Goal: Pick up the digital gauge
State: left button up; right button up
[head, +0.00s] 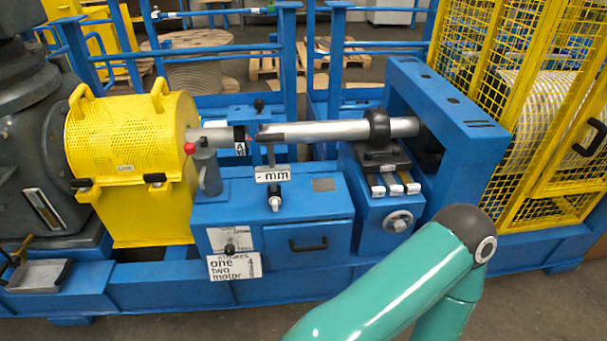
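I cannot make out a digital gauge for certain. A small white plate marked "mm" (272,175) stands upright at the front of the blue cabinet top, below the shaft; it may be part of the gauge or only a label. A dark knob-like piece (275,192) sits just below it. A teal arm of mine reaches in from the bottom right and bends at its dark joint. Its gripper is not in the picture, and neither is my other gripper.
A yellow perforated guard (125,175) stands at left, a blue frame (445,100) and yellow cage (545,190) at right. A sign (234,265) hangs in front.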

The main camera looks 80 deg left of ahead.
aim_at(272, 173)
jog(key=u, duration=4.05)
jog(key=k, duration=0.1)
jog(key=z, duration=2.85)
jog(key=i, duration=0.25)
jog(key=u, duration=2.2)
jog(key=k, duration=0.55)
jog(key=u, duration=0.35)
jog(key=i, duration=1.7)
jog(key=z, duration=0.35)
